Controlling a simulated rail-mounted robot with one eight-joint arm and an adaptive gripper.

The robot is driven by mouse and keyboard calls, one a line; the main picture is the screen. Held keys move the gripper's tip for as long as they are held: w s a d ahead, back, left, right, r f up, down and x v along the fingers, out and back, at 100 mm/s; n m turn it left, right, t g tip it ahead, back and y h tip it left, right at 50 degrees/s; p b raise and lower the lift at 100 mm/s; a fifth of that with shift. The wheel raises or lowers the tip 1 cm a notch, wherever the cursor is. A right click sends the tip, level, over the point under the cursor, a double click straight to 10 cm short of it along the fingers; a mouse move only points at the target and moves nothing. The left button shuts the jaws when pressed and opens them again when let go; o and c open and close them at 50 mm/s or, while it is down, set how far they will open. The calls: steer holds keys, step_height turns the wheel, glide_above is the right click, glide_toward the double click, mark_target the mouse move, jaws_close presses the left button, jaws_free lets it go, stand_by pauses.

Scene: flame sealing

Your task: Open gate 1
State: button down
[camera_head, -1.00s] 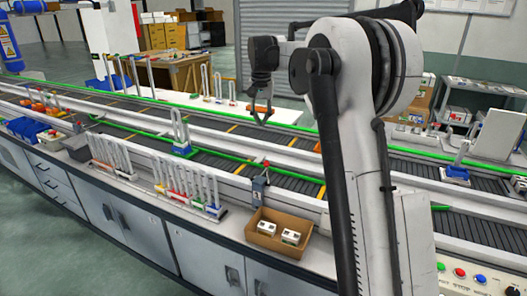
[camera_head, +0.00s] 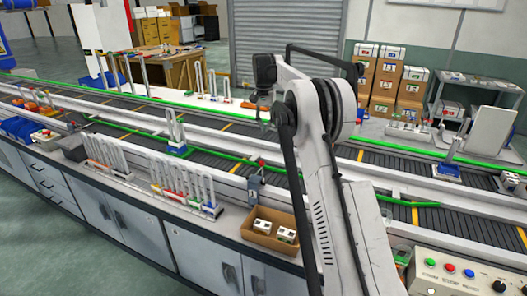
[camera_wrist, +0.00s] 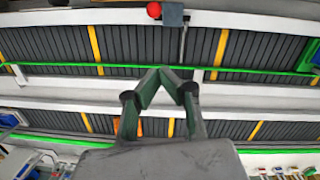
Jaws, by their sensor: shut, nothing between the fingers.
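My gripper (camera_head: 265,118) hangs above the conveyor lines in the head view, in front of the grey shutter. In the wrist view its dark green fingers (camera_wrist: 172,74) meet at the tips, shut and empty. A small grey post (camera_head: 255,187) with a red knob (camera_head: 262,163) stands at the near conveyor edge, below and in front of my gripper. The grey block (camera_wrist: 173,15) and red knob (camera_wrist: 154,10) show at the top of the wrist view, apart from the fingers, with a thin rod below. No label marks gate 1, so I cannot tell which part it is.
A brown box (camera_head: 247,232) with white items stands on the near bench. Racks of clear tubes (camera_head: 185,190) stand to its left. A blue-based tube holder (camera_head: 177,150) is on the conveyor. Green rails (camera_head: 225,153) run along the belts. A button panel (camera_head: 465,272) is at lower right.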

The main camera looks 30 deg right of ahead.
mark_target(262, 166)
steer(key=s+a+f+p, duration=0.1)
steer(key=s+f, duration=0.1)
steer(key=f, duration=0.3)
steer(key=s+a+f+p, duration=0.1)
steer(key=f, duration=0.4)
steer(key=shift+s+a+f, duration=0.3)
steer(key=shift+s+a, duration=0.05)
steer(key=shift+s+b, duration=0.15)
steer(key=shift+b, duration=0.15)
